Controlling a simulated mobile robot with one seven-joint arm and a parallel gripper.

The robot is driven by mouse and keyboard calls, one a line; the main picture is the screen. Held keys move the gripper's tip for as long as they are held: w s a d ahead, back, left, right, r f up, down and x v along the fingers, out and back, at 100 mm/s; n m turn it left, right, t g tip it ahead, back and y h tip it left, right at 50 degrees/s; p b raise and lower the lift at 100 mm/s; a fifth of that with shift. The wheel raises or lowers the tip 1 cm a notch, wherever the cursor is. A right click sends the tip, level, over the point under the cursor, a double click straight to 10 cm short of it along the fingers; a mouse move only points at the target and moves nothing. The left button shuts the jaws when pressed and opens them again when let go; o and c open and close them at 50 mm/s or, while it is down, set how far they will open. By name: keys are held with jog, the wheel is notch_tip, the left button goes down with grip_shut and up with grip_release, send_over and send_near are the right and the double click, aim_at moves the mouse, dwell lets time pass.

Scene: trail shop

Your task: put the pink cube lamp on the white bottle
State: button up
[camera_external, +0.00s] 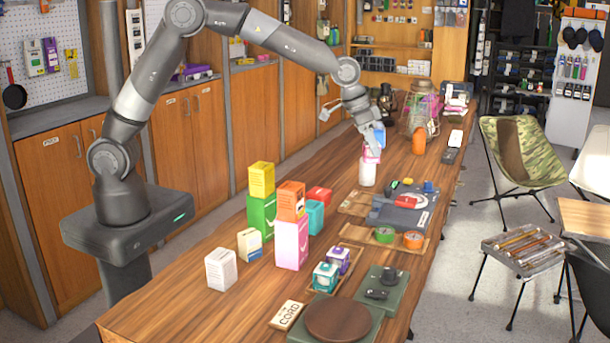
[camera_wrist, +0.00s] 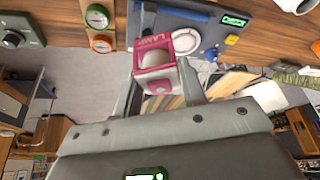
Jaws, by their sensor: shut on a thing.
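The pink cube lamp (camera_wrist: 158,70) is between the two fingers of my gripper (camera_wrist: 160,95) in the wrist view, with a round pale bulb in its open frame. In the external view my gripper (camera_external: 372,143) points down and is shut on the lamp (camera_external: 371,156). The white bottle (camera_external: 367,175) stands upright on the wooden table directly below the lamp. The lamp appears at the bottle's top; I cannot tell whether they touch. I cannot make out the bottle in the wrist view.
Several coloured boxes (camera_external: 292,240) stand nearer the front. The table left of the bottle is mostly clear.

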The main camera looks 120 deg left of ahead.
jog(key=s+a+r+n+y, duration=0.1)
jog(key=s+a+r+n, duration=0.1)
jog(key=a, duration=0.4)
jog(key=s+a+r+n, duration=0.1)
jog(key=s+a+r, duration=0.2)
jog(key=a, duration=0.3)
jog(key=shift+g, duration=0.4)
jog(key=a+f, duration=0.2)
jog(key=a, duration=0.1)
jog(key=s+a+f, duration=0.1)
jog(key=a+f, duration=0.1)
jog(key=a, duration=0.2)
jog(key=s+a+f, duration=0.1)
jog(key=a+f, duration=0.1)
jog(key=a, duration=0.2)
jog(key=shift+s+f, duration=0.15)
jog(key=shift+f, duration=0.25)
jog(key=shift+s+a+f, duration=0.1)
jog(key=shift+a+f, duration=0.2)
jog(key=shift+f, duration=1.95)
jog(key=shift+f, duration=0.15)
jog(key=o, duration=1)
jog(key=v, duration=1.2)
jog(key=shift+d, duration=0.1)
